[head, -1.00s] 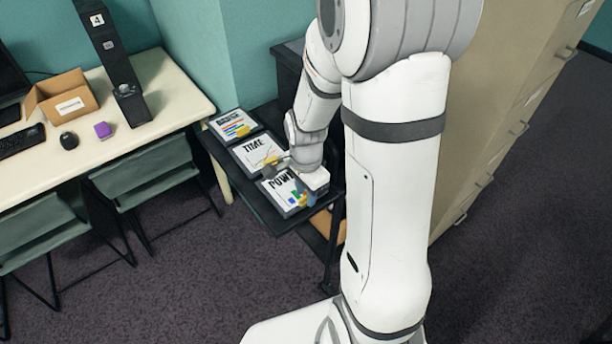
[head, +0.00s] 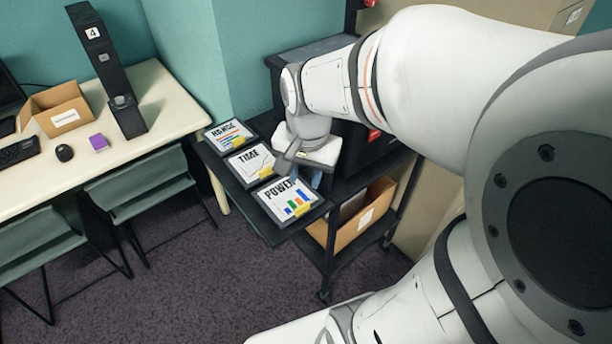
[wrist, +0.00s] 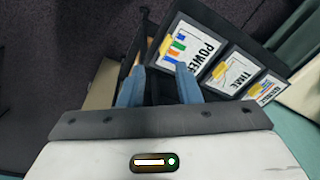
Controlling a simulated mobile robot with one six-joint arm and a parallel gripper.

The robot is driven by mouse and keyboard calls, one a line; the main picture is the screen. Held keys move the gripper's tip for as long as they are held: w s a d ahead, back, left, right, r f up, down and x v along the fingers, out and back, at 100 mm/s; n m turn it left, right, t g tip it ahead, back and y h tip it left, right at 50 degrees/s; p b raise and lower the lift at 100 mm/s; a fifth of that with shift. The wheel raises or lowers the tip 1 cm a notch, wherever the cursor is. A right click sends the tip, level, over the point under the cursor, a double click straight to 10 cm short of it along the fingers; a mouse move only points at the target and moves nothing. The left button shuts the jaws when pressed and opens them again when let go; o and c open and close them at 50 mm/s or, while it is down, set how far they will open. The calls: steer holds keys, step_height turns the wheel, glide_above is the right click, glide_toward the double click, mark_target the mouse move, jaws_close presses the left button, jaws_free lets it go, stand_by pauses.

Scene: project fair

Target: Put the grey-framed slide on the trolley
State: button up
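Three framed slides lie flat in a row on the black side leaf of the trolley (head: 262,222). The slides are POWER (head: 276,212), TIME (head: 238,178) and RANGE (head: 212,146), each with a yellow tab. Their borders all look grey to dark grey; I cannot tell which one is meant. POWER (wrist: 183,32) is nearest in the wrist view. My gripper (head: 316,178) is by the trolley top, beside the POWER and TIME slides. In the wrist view its blue fingers (wrist: 160,88) are apart with nothing between them.
A black boxy device (head: 365,150) stands on the trolley behind my gripper. A cardboard box (head: 372,212) is on the lower shelf. On the left, a cream desk (head: 175,100) holds an open carton (head: 62,112), mouse and purple block. Folding chairs stand before it.

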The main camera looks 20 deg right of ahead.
steer(key=s+r+n+t, duration=0.1)
steer(key=s+r+n, duration=0.1)
steer(key=s+n, duration=0.4)
steer(key=shift+a+r+n+t, duration=0.15)
steer(key=shift+a+n+t, duration=0.25)
steer(key=shift+n, duration=0.5)
